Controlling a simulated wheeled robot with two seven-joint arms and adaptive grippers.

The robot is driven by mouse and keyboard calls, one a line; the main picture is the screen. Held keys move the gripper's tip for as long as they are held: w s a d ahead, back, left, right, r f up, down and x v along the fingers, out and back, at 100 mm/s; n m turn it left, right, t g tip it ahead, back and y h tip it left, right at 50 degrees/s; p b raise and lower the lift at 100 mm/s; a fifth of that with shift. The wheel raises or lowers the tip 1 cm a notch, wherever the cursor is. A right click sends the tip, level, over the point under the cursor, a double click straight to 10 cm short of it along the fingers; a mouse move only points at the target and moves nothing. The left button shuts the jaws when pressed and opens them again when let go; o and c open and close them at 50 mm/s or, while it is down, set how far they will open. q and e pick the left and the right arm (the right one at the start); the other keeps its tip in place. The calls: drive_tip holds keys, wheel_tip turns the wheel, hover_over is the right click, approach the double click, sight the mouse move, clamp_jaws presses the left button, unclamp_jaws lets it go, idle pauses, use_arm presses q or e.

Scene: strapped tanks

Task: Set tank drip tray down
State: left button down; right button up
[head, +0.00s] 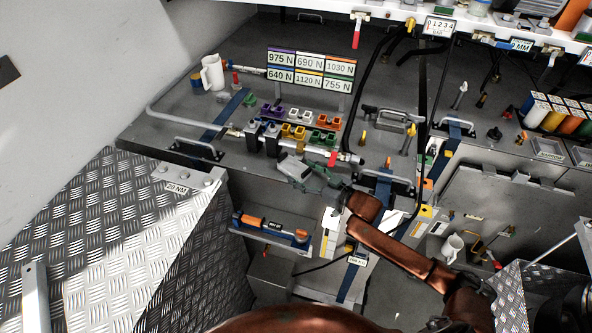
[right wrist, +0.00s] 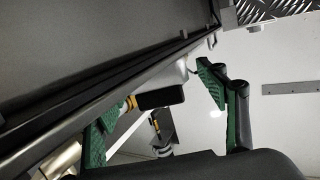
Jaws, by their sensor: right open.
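My right gripper (head: 318,180) has green finger pads and hangs over the front edge of the grey bench, left of the bench's middle. In the right wrist view my right gripper (right wrist: 152,105) has its fingers wide apart. A dark block (right wrist: 160,96) shows between the fingers, and I cannot tell whether it touches them. A small light grey piece (head: 294,167) is close to the fingertips in the head view. I cannot tell whether it is the drip tray, and no tray is clearly recognisable. Several coloured tanks (head: 556,112) stand in a rack at the right. My left gripper is not in view.
The grey bench (head: 165,125) carries a white mug (head: 212,72), coloured blocks, hoses and metal handles. Force labels (head: 310,69) stand behind. A lower shelf (head: 238,226) holds an orange-and-blue tool. Tread plate (head: 100,215) lies at the left, largely clear.

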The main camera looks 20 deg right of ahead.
drive_tip(key=b+v, duration=0.1)
drive_tip(key=v, duration=0.7)
